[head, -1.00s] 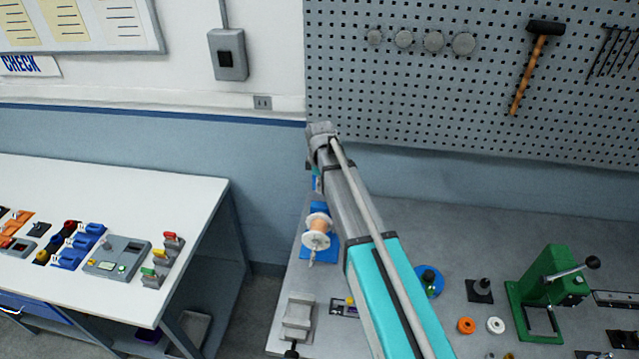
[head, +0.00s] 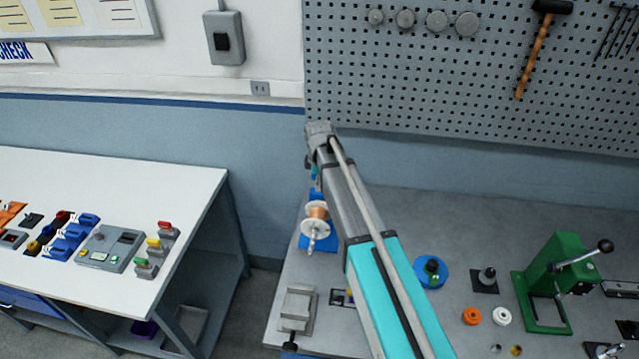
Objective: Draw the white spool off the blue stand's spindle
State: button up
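The white spool (head: 314,226) sits on the blue stand (head: 325,243) near the left edge of the grey workbench. It has white flanges and a copper-coloured winding, and a pale spindle tip (head: 311,246) sticks out toward me. The arm passes just right of the spool and covers part of the stand's right side. The arm's far end is above and behind the spool in the picture. My gripper's fingers are hidden behind the arm, so I cannot see whether they touch anything.
A grey clamp-like block (head: 297,308) is in front of the stand. Right of the arm are a blue round base (head: 442,284), orange (head: 472,316) and white (head: 502,316) rings and a green press (head: 549,265). A pegboard (head: 400,80) stands behind. A white table (head: 150,185) is left, across a gap.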

aim_at(318, 212)
jog(key=shift+f+b, duration=3.7)
jog(key=shift+f, duration=0.25)
jog(key=shift+c, duration=0.2)
grip_shut()
